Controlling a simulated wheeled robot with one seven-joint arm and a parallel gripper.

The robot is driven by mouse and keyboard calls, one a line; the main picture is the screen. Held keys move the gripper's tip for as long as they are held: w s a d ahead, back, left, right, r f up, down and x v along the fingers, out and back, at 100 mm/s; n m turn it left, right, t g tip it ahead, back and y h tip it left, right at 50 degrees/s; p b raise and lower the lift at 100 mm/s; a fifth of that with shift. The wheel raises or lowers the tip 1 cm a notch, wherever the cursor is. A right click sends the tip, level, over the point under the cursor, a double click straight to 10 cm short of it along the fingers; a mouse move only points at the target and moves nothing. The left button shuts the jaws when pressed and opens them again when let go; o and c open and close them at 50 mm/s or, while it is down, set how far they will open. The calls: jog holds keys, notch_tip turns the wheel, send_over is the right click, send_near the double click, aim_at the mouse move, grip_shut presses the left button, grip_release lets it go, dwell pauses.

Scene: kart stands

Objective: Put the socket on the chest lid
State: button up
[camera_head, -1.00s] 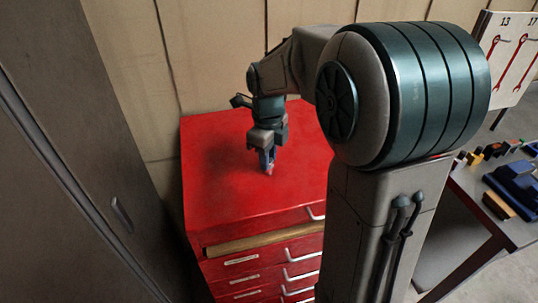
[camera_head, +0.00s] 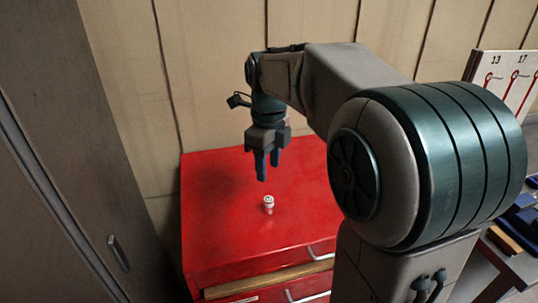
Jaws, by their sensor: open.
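The socket (camera_head: 268,204) is a small whitish cylinder with a reddish part. It stands upright on the red chest lid (camera_head: 215,215), a little right of the lid's middle. My gripper (camera_head: 267,172) is above the lid, pointing down, with its two dark fingers apart and nothing between them. The fingertips are above the socket and clear of it. My arm hides part of the lid's right side.
A grey cabinet (camera_head: 50,190) stands close on the left of the chest. A panelled wall (camera_head: 210,80) is behind it. At the right are a table (camera_head: 505,262) with blue items and a board with numbered wrench pictures (camera_head: 497,85).

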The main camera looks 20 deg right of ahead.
jog(key=s+f+n+t, duration=0.1)
jog(key=s+f+n, duration=0.2)
jog(key=s+n, duration=0.5)
jog(key=s+f+n+t, duration=0.2)
jog(key=s+n, duration=0.7)
jog(key=n, duration=1)
jog(key=shift+s+d+f, duration=0.15)
jog(key=shift+f, duration=1)
